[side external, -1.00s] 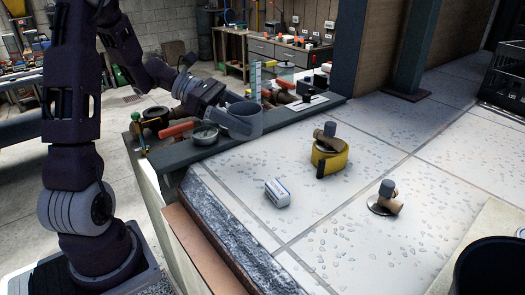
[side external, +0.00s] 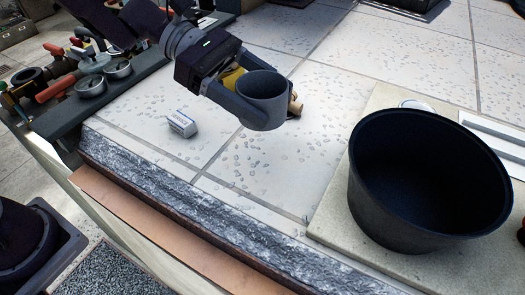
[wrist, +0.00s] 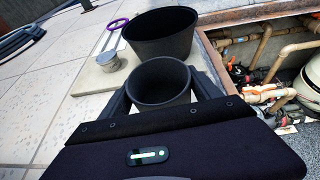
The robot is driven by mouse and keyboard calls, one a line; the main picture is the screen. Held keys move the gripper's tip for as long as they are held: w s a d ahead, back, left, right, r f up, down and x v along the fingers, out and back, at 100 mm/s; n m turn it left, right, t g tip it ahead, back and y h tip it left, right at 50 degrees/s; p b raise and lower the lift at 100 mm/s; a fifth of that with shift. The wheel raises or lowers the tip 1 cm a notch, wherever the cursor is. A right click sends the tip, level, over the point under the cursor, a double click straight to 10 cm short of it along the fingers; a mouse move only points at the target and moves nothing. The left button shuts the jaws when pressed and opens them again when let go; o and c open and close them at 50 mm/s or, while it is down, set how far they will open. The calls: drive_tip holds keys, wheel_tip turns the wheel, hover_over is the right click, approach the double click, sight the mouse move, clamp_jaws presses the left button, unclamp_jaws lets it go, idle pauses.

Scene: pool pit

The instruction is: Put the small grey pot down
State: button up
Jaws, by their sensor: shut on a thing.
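The small grey pot (side external: 264,112) is upright with an open top. My gripper (side external: 240,95) is shut on it, and the pot appears to be held above the pale tiles. In the wrist view the pot (wrist: 160,92) sits between my gripper's two dark fingers (wrist: 162,88). Its open mouth shows and looks empty. The underside of the pot and the spot right below it are hidden.
A large black pot (side external: 372,195) stands on a beige slab (side external: 322,210) at right. A white packet (side external: 182,123) lies left on the tiles. A yellow tape roll (side external: 232,76) and brown fitting (side external: 297,105) are partly hidden behind. A pit with pipes (wrist: 265,55) opens at right.

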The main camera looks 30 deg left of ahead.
wheel_tip(320, 180, down, 10)
drive_tip(key=shift+d+r, duration=0.1)
drive_tip(key=shift+r, duration=0.05)
drive_tip(key=o, duration=1.6)
drive_tip(key=shift+o, duration=0.2)
